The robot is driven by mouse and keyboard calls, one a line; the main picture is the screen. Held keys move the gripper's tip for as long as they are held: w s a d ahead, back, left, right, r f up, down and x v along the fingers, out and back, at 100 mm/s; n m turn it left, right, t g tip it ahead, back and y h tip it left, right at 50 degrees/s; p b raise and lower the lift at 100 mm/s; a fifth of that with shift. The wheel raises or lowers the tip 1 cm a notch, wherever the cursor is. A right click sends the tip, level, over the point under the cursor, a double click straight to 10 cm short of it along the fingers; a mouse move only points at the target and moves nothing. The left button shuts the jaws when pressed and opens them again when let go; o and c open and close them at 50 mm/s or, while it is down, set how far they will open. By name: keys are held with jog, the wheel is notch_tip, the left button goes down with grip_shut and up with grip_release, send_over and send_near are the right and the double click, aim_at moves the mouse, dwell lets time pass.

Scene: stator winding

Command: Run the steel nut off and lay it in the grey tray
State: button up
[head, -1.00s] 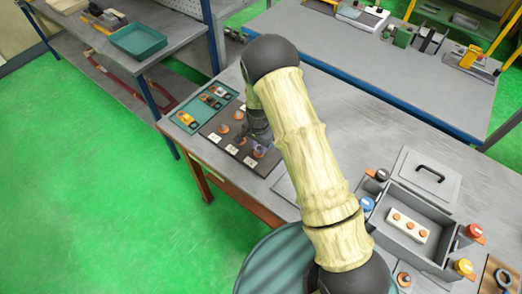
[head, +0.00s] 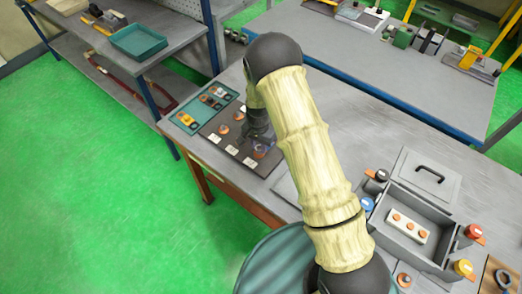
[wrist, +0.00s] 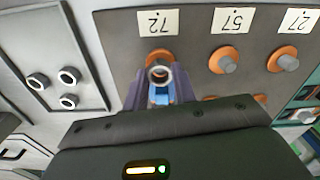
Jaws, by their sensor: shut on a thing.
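My gripper (wrist: 158,90) is shut on a steel nut (wrist: 159,73), a grey ring with a dark middle between the fingertips in the wrist view. The nut is in front of an orange disc on the dark board (wrist: 185,65), under the leftmost white label. I cannot tell whether the nut is still around a stud. The grey tray (wrist: 88,52) is at the left in the wrist view, with three ring-shaped nuts in it. In the head view my gripper (head: 262,146) is over the dark board (head: 213,132), and my arm hides most of the tray (head: 284,190).
Two more orange discs with grey posts stand on the board, one (wrist: 228,62) near the middle and one (wrist: 286,62) to its right. A teal tray (head: 190,122) with small parts adjoins the board. A grey box (head: 410,212) stands at the table's right.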

jog(key=shift+r, duration=0.1)
jog(key=shift+r+p, duration=1.95)
jog(key=shift+r, duration=0.95)
